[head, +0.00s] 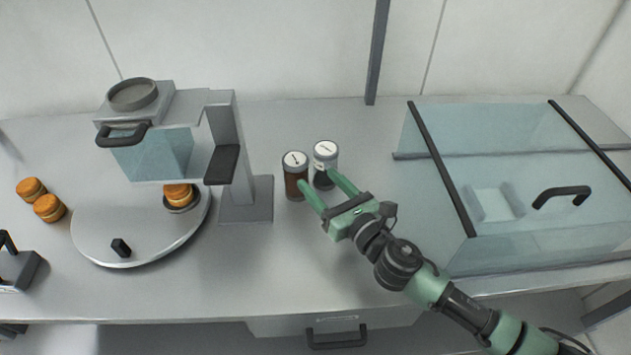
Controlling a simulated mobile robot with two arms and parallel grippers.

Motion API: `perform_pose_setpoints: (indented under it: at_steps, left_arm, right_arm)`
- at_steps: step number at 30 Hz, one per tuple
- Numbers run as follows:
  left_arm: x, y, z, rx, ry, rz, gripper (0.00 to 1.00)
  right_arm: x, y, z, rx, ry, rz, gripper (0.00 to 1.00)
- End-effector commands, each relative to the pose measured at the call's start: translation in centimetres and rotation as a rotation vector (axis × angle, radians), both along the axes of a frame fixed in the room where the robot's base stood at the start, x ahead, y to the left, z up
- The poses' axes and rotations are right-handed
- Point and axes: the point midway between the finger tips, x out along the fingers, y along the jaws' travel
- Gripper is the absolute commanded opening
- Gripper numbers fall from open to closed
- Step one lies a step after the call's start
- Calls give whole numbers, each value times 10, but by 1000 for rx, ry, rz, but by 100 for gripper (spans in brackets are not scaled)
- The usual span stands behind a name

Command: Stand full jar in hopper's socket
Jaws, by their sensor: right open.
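A white-lidded jar (293,178) with brown contents stands upright on the counter right of the machine. A second white-lidded jar (325,156) stands just behind and right of it; it looks partly clear with dark contents low down, its base partly hidden by my gripper. The hopper (152,152) is a clear bluish bin on the grey machine, with a round grey socket (132,95) on top. My right gripper (319,180) is open, its fingertips at the two jars, one overlapping each. I cannot tell whether they touch. My left gripper is out of view.
A round plate (105,225) with a black knob sits under the machine, holding a filled round (178,194). Two more rounds (48,208) lie at the left. A clear case (535,180) with a black handle fills the right.

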Motion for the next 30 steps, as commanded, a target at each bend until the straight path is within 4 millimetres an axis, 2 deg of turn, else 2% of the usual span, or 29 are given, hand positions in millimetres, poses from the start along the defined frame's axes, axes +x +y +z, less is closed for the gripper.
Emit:
perform_pose_setpoints:
  at_steps: [1, 5, 12, 15, 21, 29, 30]
  left_arm:
    - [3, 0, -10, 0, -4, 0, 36]
    - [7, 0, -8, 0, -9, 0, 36]
    - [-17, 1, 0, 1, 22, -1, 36]
    - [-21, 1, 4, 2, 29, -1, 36]
    - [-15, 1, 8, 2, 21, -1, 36]
    - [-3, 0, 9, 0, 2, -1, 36]
    - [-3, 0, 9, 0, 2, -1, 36]
  right_arm:
    - [-7, 5, -11, -39, -30, 23, 60]
    - [-8, 14, -10, -85, -70, 50, 60]
    - [15, 28, -7, -85, -70, 48, 60]
    - [28, 36, -7, -83, -67, 48, 60]
    - [50, 49, -9, -84, -68, 48, 60]
    - [54, 51, -10, -85, -66, 49, 60]
    - [54, 51, -10, -85, -66, 49, 57]
